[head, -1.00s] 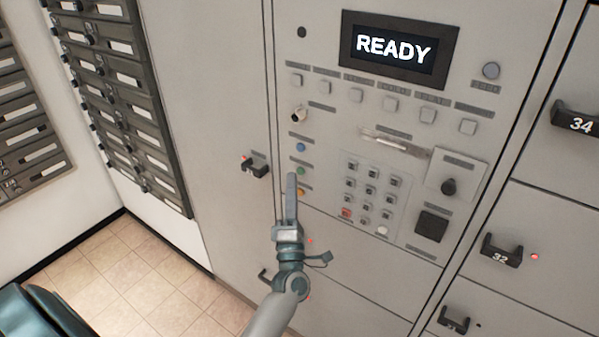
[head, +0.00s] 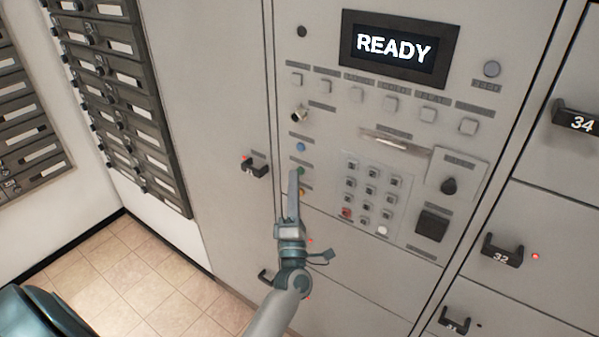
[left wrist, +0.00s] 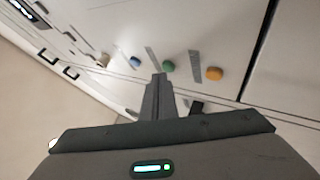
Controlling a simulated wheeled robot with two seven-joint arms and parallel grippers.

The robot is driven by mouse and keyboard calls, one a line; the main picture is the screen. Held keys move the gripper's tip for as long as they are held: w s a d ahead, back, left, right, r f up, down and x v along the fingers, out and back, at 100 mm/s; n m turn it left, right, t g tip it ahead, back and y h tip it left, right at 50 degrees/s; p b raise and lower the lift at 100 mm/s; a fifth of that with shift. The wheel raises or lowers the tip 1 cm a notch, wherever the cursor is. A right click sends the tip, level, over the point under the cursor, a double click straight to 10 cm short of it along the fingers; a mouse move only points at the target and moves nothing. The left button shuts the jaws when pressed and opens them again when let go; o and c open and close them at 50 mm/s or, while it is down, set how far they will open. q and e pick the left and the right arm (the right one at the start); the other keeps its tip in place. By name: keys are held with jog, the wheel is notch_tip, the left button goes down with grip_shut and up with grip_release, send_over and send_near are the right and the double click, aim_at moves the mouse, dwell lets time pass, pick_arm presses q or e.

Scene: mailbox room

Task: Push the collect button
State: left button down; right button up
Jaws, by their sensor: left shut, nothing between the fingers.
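The machine's front panel carries a column of three small round buttons: blue (head: 300,147), green (head: 301,170) and orange (head: 303,192). Their labels are too small to read, so I cannot tell which one is the collect button. My left gripper (head: 294,173) is shut and empty, its tip at the left of the green button. In the left wrist view the shut fingers (left wrist: 158,78) point just beside the green button (left wrist: 168,66), between it and the blue button (left wrist: 135,62). I cannot tell whether they touch. The orange button (left wrist: 214,73) is clear of them.
A screen (head: 393,47) reads READY above a row of square buttons. A locker handle (head: 255,167) sticks out to the left. Mailboxes (head: 120,90) line the left wall.

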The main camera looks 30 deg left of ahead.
pick_arm(q)
jog(key=shift+w, duration=0.4)
dwell(0.5)
jog(key=shift+s, duration=0.85)
dwell(0.3)
jog(key=s+p, duration=0.1)
jog(key=s, duration=0.4)
jog(key=shift+a, duration=0.2)
dwell(0.6)
